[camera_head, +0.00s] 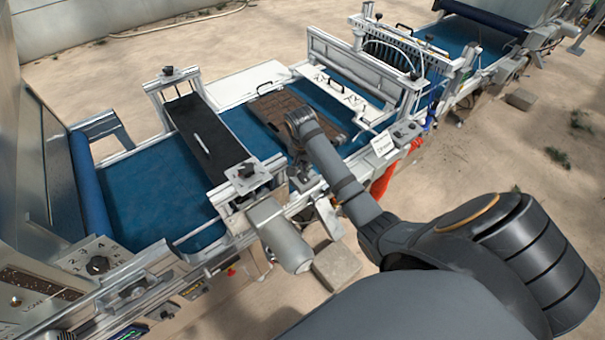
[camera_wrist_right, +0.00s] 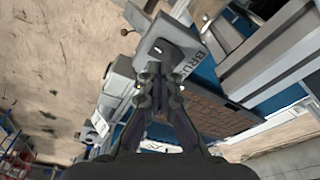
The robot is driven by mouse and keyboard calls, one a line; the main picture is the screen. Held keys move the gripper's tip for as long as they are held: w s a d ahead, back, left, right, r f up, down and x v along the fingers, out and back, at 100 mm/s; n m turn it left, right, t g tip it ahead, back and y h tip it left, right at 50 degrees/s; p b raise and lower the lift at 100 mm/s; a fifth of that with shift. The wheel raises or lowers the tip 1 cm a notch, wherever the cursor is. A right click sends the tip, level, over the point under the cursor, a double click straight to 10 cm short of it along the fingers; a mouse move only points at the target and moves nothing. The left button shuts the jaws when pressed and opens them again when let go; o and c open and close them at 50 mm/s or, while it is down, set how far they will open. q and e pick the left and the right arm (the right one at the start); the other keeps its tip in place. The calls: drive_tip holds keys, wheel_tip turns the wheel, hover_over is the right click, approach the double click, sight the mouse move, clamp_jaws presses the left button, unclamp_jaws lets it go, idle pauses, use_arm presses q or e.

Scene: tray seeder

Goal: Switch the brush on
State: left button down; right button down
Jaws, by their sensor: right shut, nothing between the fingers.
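The brush is a long black strip (camera_head: 200,135) across the blue conveyor. At its near end is a grey switch box (camera_head: 250,185) with a black knob (camera_head: 246,170). In the wrist view a grey box (camera_wrist_right: 168,30) lettered "BRUS…" shows a dark round knob (camera_wrist_right: 160,48); its setting is not readable. My right gripper (camera_wrist_right: 160,78) is shut and empty, its fingertips appearing just below the knob in the picture; I cannot tell whether they touch it. In the head view my right gripper (camera_head: 299,168) is partly hidden by its wrist. My left gripper is not in view.
A brown seedling tray (camera_head: 275,110) lies on the blue belt beyond my wrist. A pale cylindrical motor (camera_head: 280,236) sticks out below the switch box. Another box with a knob (camera_head: 405,130) stands farther right. A control panel (camera_head: 95,262) is at lower left. Sandy ground lies in front.

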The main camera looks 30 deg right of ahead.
sight(305, 180)
drive_tip(key=shift+r, duration=1.85)
drive_tip(key=shift+f, duration=0.1)
